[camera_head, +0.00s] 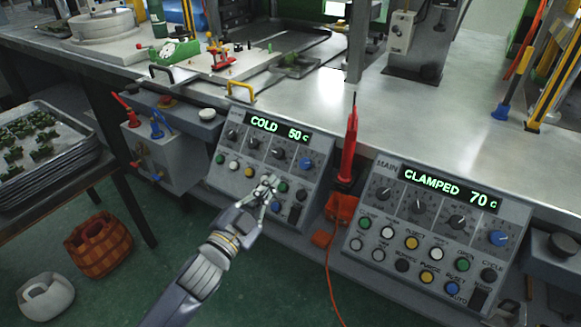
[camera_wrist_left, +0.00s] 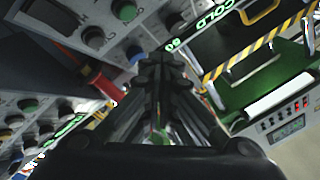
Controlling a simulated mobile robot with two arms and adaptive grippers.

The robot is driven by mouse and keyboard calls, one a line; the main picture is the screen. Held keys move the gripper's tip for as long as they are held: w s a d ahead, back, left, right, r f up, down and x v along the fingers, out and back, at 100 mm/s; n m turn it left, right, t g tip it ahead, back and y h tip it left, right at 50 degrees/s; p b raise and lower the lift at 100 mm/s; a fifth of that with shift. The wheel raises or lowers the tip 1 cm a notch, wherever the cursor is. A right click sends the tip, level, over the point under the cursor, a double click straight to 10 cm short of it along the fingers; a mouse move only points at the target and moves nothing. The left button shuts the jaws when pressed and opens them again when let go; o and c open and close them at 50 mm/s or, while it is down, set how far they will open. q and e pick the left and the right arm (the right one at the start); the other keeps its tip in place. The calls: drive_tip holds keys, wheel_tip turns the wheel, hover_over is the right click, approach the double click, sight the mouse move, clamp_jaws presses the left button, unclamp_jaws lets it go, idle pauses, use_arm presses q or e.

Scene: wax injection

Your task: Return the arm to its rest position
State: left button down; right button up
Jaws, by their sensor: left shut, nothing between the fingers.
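My left gripper (camera_head: 268,190) is in front of the left control panel (camera_head: 228,167), over its lower buttons, in the head view. Its fingers are shut with nothing between them. In the left wrist view the closed fingers (camera_wrist_left: 160,95) fill the middle. The left panel's display reads "COLD 50 c". The right control panel (camera_head: 375,215) reads "CLAMPED 70 c" and stands to the right of my gripper. I cannot tell whether the fingertips touch the left panel. My right gripper is not in view.
A red tool (camera_head: 351,140) stands upright between the panels, with an orange cable below. A metal workbench (camera_head: 310,95) runs behind them. A tray of green parts (camera_head: 60,165) is at the left. An orange basket (camera_head: 100,245) and a white basket (camera_head: 46,298) stand on the floor.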

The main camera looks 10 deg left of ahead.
use_arm(q)
drive_tip(key=s+a+f+n+g+y, duration=0.2)
drive_tip(key=s+f, duration=0.1)
drive_tip(key=f, duration=0.5)
drive_tip(key=s+a+f+n+g+y, duration=0.1)
drive_tip(key=s+f+n+g, duration=0.15)
drive_tip(key=f, duration=0.65)
drive_tip(key=s+a+f+n+g+y, duration=0.1)
drive_tip(key=s+a+f+g+y, duration=0.15)
drive_tip(key=f, duration=0.55)
drive_tip(key=s+f+n+g, duration=0.2)
drive_tip(key=s+f+g, duration=0.3)
drive_tip(key=s+f, duration=0.75)
drive_tip(key=s+f+g+p, duration=0.2)
drive_tip(key=s+f+p, duration=0.2)
drive_tip(key=s+p, duration=0.4)
drive_tip(key=s+a+f+n+g+p, duration=0.1)
drive_tip(key=s+f+g+p, duration=0.2)
drive_tip(key=s+p, duration=0.5)
drive_tip(key=s+f, duration=0.1)
drive_tip(key=s, duration=1.1)
drive_tip(key=shift+s+f+p, duration=0.15)
drive_tip(key=shift+f+p, duration=0.1)
drive_tip(key=shift+p, duration=0.05)
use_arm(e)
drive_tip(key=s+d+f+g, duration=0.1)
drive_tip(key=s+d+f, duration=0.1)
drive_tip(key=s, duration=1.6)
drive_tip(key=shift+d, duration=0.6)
